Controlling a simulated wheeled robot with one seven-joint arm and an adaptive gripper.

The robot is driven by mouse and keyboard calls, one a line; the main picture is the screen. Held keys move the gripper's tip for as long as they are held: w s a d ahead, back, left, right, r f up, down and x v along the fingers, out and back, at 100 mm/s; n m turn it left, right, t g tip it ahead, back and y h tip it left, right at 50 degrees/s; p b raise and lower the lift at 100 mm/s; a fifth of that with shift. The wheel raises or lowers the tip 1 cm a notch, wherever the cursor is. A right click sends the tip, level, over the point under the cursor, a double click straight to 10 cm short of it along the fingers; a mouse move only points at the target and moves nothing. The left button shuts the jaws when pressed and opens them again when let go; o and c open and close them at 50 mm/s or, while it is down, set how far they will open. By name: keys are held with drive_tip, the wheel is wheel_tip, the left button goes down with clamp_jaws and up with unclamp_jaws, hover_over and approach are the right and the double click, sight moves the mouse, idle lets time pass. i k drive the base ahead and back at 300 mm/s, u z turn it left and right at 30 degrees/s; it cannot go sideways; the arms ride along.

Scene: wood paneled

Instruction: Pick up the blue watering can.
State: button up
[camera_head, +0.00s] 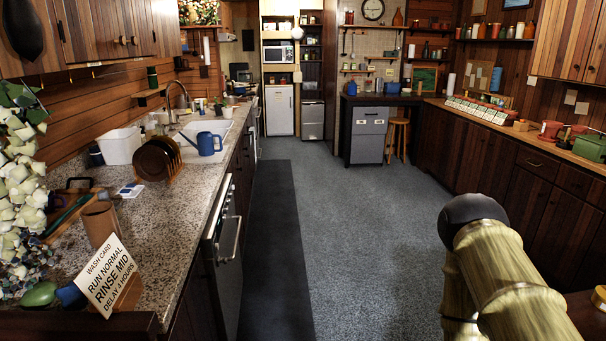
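My arm's bamboo-coloured links show at the lower right, far from the can. My gripper cannot be made out in this view.
The left counter (150,245) holds a plate rack (158,160), a white tub (119,146), a cardboard tube (101,222) and a wash card sign (107,276). The sink faucet (177,97) rises behind the can. The grey floor (345,230) between the counters is clear.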

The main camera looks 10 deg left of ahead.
sight(205, 146)
drive_tip(key=i, duration=3.45)
drive_tip(key=u, duration=2.35)
